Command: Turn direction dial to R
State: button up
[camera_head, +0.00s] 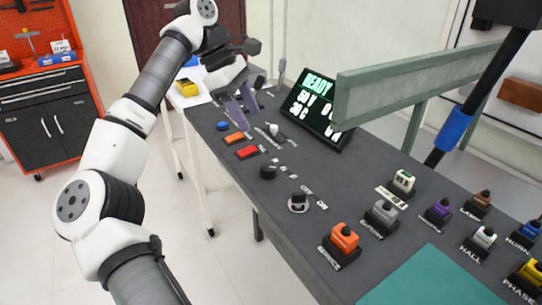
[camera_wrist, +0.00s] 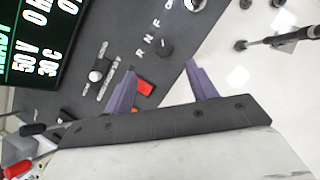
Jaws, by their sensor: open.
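The direction dial (camera_head: 268,171) is a small black knob on the dark grey console, with small white labels beside it. In the wrist view the dial (camera_wrist: 166,48) lies just ahead of my fingertips, with the letters R, N and F in a row next to it. I cannot tell clearly which letter it points to. My gripper (camera_wrist: 160,68) is open with two purple fingers and nothing between them. In the head view my gripper (camera_head: 243,106) hangs above the far left part of the console, apart from the dial.
A red button (camera_head: 247,152), an orange button (camera_head: 233,138) and a white-knobbed lever (camera_head: 274,129) are near the dial. A round ON switch (camera_head: 298,203) sits closer. A READY display (camera_head: 313,105) and a grey-green rail (camera_head: 415,82) stand behind. Several labelled buttons fill the right.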

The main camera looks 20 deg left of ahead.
aim_at(267, 166)
jog(key=x, duration=0.4)
jog(key=a+b+x, duration=0.1)
jog(key=x, duration=0.8)
jog(key=shift+s+a+f, duration=0.1)
jog(key=shift+s+f, duration=0.25)
jog(key=shift+f, duration=0.2)
jog(key=shift+c, duration=0.3)
jog(key=c, duration=0.9)
